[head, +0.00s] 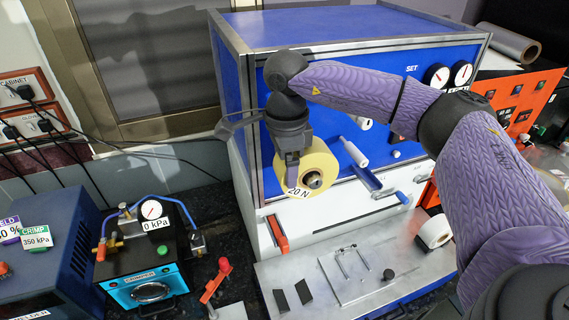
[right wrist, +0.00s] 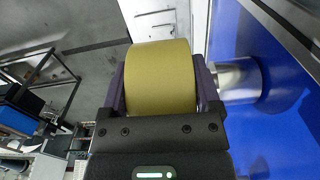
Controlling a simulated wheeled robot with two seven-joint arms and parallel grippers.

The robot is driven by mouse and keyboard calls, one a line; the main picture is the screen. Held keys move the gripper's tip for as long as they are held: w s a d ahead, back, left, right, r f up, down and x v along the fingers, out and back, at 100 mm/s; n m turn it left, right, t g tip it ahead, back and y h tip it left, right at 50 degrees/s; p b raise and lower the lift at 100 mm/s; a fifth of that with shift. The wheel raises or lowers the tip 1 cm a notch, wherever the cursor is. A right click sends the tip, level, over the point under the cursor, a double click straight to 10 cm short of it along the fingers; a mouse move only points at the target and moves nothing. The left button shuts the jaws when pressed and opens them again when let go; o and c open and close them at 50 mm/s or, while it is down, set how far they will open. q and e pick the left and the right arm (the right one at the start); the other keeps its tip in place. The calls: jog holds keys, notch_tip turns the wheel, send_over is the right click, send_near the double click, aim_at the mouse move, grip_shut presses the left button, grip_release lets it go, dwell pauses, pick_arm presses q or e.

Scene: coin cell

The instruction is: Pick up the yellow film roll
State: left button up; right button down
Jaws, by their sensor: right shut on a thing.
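The yellow film roll (head: 318,162) is in front of the blue machine's front panel in the head view. My right gripper (head: 292,165) is shut on it, with a finger across the roll's near face. A "20 N" label and a dark hub show at the roll's lower part. In the right wrist view the yellow film roll (right wrist: 162,75) sits between the two fingers of my right gripper (right wrist: 162,95). A metal cylinder (right wrist: 235,80) on the blue panel shows just right of the roll; I cannot tell whether they touch. My left gripper is not in view.
The blue machine (head: 340,25) stands behind the roll, with a white roller (head: 355,153) and a red handle (head: 277,233) on its front. A metal plate (head: 350,275) lies below. A crimper box (head: 150,262) stands at lower left. A white tape roll (head: 435,232) is at right.

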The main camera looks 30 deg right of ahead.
jog(key=s+a+b, duration=0.3)
jog(key=s+b, duration=0.2)
jog(key=s, duration=1)
jog(key=shift+s+a, duration=0.35)
jog(key=shift+s, duration=0.05)
